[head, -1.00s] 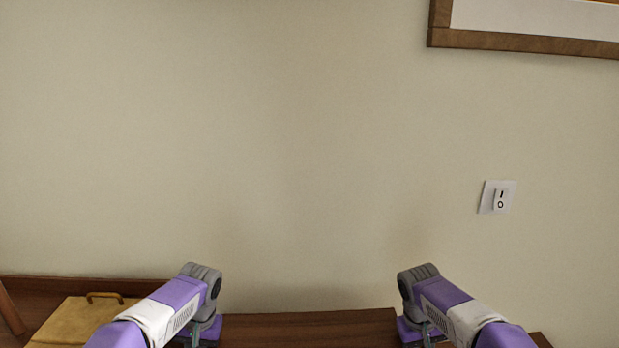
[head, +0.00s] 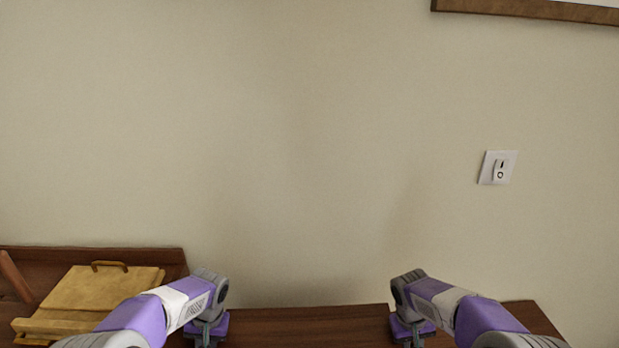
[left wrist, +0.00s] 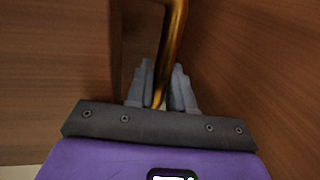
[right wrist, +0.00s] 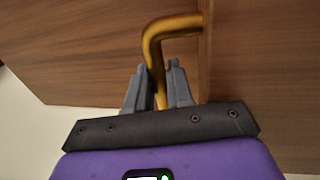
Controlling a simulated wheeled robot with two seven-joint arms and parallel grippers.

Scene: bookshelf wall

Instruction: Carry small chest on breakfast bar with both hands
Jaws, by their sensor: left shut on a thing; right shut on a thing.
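The small chest (head: 308,326) shows only as a dark brown wooden strip at the bottom of the head view, between my two arms. Its lower part is out of view. My left gripper (left wrist: 160,88) is shut on a brass handle (left wrist: 176,25) at the chest's brown wooden side. My right gripper (right wrist: 160,85) is shut on another brass handle (right wrist: 172,27) on the opposite side. In the head view, my left gripper (head: 207,330) and right gripper (head: 412,330) are at the chest's two ends, with their fingertips hidden. I cannot identify the breakfast bar for certain.
A tan wooden box (head: 95,290) with a small handle on its lid stands at the lower left, near my left arm, before a dark wood panel (head: 100,257). Brown wood (head: 525,318) shows at the lower right.

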